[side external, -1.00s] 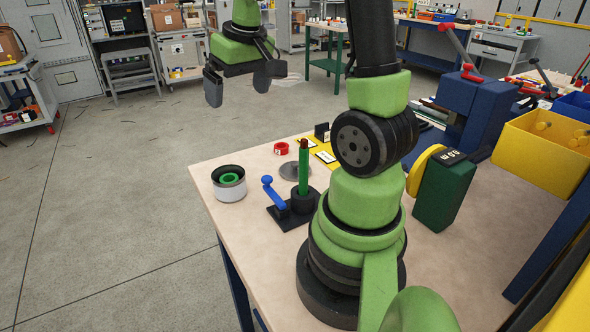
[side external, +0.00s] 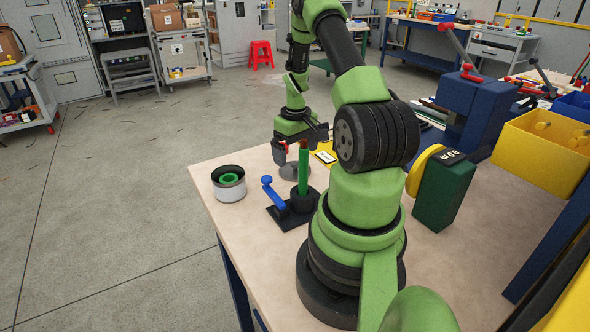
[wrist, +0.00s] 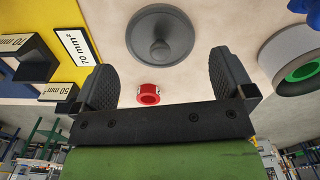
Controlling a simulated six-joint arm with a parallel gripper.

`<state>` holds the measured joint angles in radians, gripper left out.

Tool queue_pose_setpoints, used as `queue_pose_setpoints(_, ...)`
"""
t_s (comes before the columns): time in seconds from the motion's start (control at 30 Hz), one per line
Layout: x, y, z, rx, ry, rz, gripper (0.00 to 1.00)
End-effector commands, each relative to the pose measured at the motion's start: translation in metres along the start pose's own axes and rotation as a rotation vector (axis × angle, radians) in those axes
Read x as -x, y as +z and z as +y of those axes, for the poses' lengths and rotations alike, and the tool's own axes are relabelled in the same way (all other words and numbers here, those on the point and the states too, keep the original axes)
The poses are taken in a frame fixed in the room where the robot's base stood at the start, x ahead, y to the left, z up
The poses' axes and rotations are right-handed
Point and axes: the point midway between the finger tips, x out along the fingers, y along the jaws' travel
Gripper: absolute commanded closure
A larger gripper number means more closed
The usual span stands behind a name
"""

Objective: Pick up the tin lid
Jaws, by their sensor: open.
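The tin lid is a grey round disc with a knob in its middle; it lies on the table just beyond my fingertips in the wrist view (wrist: 160,38). In the side view the lid (side external: 294,172) is partly hidden behind the green post. My gripper (wrist: 166,76) is open and empty, its two dark fingers spread wide. In the side view my gripper (side external: 297,148) hangs low over the table's far side, close to the lid. The open tin (side external: 230,188), with a green ring inside, stands left of the lid; its rim shows in the wrist view (wrist: 283,52).
A red ring (wrist: 148,94) lies between my fingers' directions. A green post (side external: 303,166) and a blue-handled crank (side external: 274,193) stand close in front of the lid.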

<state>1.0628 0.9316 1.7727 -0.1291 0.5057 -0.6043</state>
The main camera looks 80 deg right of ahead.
Motion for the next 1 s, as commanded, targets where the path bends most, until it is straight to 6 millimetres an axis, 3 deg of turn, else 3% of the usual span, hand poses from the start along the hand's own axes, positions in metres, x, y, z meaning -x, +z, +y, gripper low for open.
queue_pose_setpoints(0.3, -0.043, 0.003, 0.001, -0.001, -0.001, -0.001, 0.00)
queue_pose_setpoints(0.57, -0.045, 0.002, 0.001, -0.001, 0.001, 0.002, 0.00)
queue_pose_setpoints(0.7, -0.045, 0.002, 0.001, -0.001, 0.001, 0.001, 0.30)
queue_pose_setpoints(0.73, -0.045, 0.002, 0.001, -0.001, 0.001, 0.001, 0.33)
queue_pose_setpoints(1.0, -0.044, 0.002, 0.001, -0.001, 0.001, 0.001, 0.33)
